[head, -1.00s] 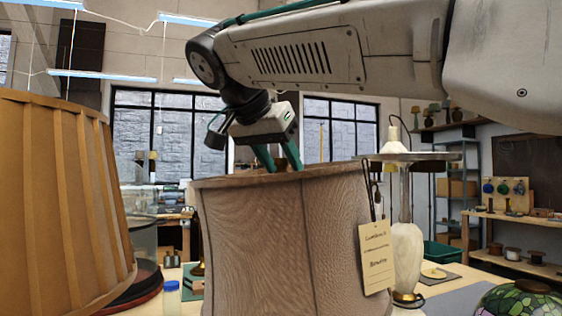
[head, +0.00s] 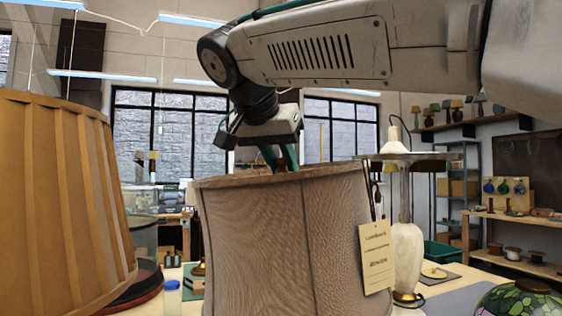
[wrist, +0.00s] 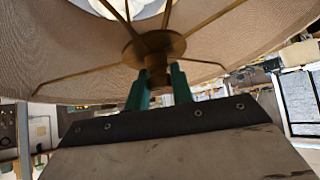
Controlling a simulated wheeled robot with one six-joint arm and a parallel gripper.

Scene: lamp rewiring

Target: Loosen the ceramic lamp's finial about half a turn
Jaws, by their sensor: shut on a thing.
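The large brown fabric shade (head: 280,245) of the lamp stands in the middle of the head view; the lamp body below it is hidden. In the wrist view, the shade's brass spider has thin spokes meeting at a round hub (wrist: 140,50). A small brass finial (wrist: 157,76) sits at the hub, between my fingertips. My gripper (head: 279,160) points down over the top opening of the shade, its green fingers partly behind the rim. The fingers (wrist: 158,82) are shut on the finial.
A pleated tan shade (head: 60,190) stands close at left. An alabaster-like lamp (head: 407,250) stands right of the brown shade, with a paper tag (head: 376,258) hanging between. A stained-glass shade (head: 525,302) is at lower right. Shelves line the right wall.

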